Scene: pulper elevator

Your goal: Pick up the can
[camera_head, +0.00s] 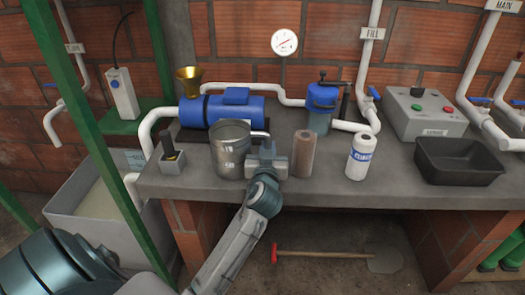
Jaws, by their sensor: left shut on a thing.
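The can (231,157) is a grey metal vessel with an open top. It stands upright at the front of the grey counter, left of the middle, and seems to rest on it. My left gripper (266,154) comes up from below and is at the can's right side, shut on it where a short handle or spout sticks out. The fingers partly hide that side, so the exact grip point is unclear. My right gripper is not in view.
A brown cylinder (303,154) stands close right of my left gripper, then a white bottle (360,158) and a black tray (459,163). A blue pump (236,106) with a brass funnel (189,80) is behind the can.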

